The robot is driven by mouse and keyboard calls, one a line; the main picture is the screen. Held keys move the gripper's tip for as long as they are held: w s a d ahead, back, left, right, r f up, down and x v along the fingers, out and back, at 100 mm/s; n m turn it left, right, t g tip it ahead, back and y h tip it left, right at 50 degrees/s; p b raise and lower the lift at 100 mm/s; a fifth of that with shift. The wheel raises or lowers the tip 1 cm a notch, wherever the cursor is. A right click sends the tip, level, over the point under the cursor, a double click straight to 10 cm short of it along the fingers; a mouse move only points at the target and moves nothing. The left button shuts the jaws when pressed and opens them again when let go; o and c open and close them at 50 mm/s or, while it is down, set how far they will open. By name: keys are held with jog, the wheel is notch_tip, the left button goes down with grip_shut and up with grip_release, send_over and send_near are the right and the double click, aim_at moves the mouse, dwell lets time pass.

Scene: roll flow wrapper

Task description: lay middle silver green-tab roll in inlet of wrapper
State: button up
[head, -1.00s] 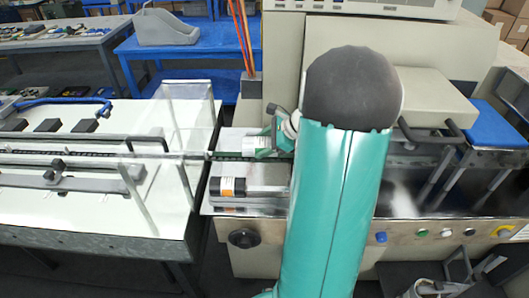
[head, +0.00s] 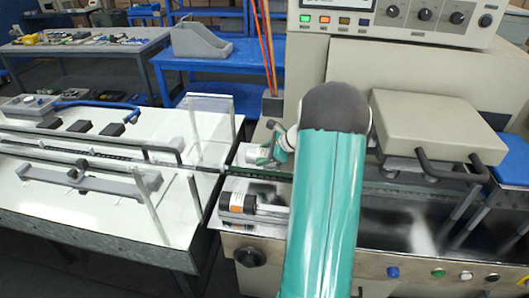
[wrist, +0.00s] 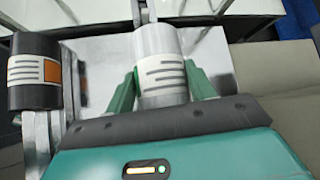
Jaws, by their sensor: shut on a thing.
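The silver roll (wrist: 160,45) has a white label with grey lines and stands out between the green fingers of my gripper (wrist: 160,85) in the wrist view. The fingers are shut on its sides. A small green patch shows at its left edge; I cannot tell if this is its tab. In the head view my gripper (head: 272,152) is over the left end of the wrapper (head: 345,75), beside a dark chain rail (head: 262,173). My arm hides much of the bed there, and I cannot tell whether the roll touches a surface.
A black roll with an orange-marked label (head: 238,203) lies in front of the rail; it also shows left of my gripper in the wrist view (wrist: 35,75). A clear guard (head: 210,130) stands left, over the white conveyor table (head: 110,200). A beige cover (head: 437,125) is right.

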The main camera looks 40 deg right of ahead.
jog(key=shift+d+f, duration=0.15)
jog(key=shift+f, duration=2.95)
jog(key=o, duration=1.3)
jog(key=shift+s, duration=0.1)
jog(key=v, duration=1.3)
jog(key=shift+s+r, duration=0.25)
